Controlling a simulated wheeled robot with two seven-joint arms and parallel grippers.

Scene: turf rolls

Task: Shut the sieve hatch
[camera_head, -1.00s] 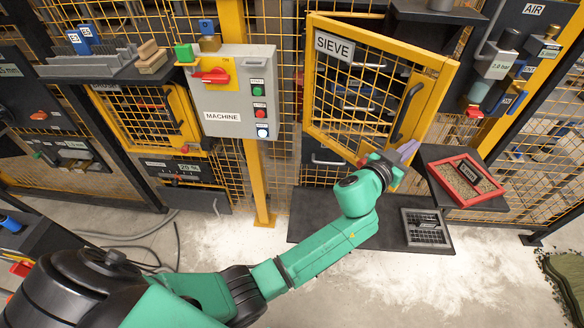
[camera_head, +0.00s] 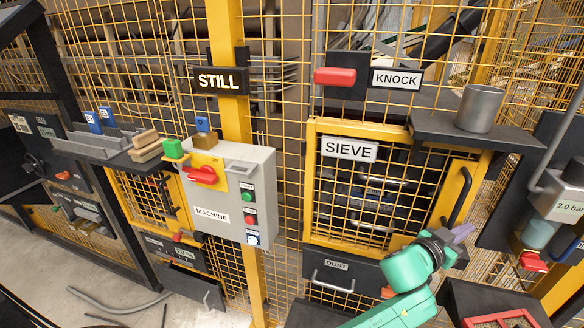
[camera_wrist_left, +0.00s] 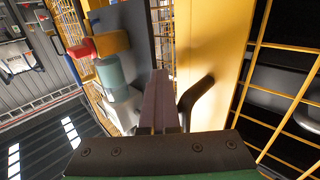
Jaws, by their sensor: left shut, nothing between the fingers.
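The sieve hatch, a yellow-framed mesh door (camera_head: 314,185) with a white SIEVE label (camera_head: 350,149), is right of the middle in the head view. It is hinged at the left as it looks; its handle side seems to stand out from the fence, though how far I cannot tell. Its black handle (camera_head: 458,196) is on the right stile. My left gripper (camera_head: 463,232) is shut and empty, just below the handle. In the left wrist view, the closed fingers (camera_wrist_left: 159,100) are beside the handle (camera_wrist_left: 196,96), in front of the yellow stile (camera_wrist_left: 214,55). Contact is unclear. My right gripper is not seen.
A dark shelf (camera_head: 440,130) with a metal cup (camera_head: 480,107) juts out above the hatch's right side. A DUST drawer (camera_head: 345,270) is below. Air fittings (camera_head: 540,235) are close on the right. The grey machine box (camera_head: 245,165) stands left.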

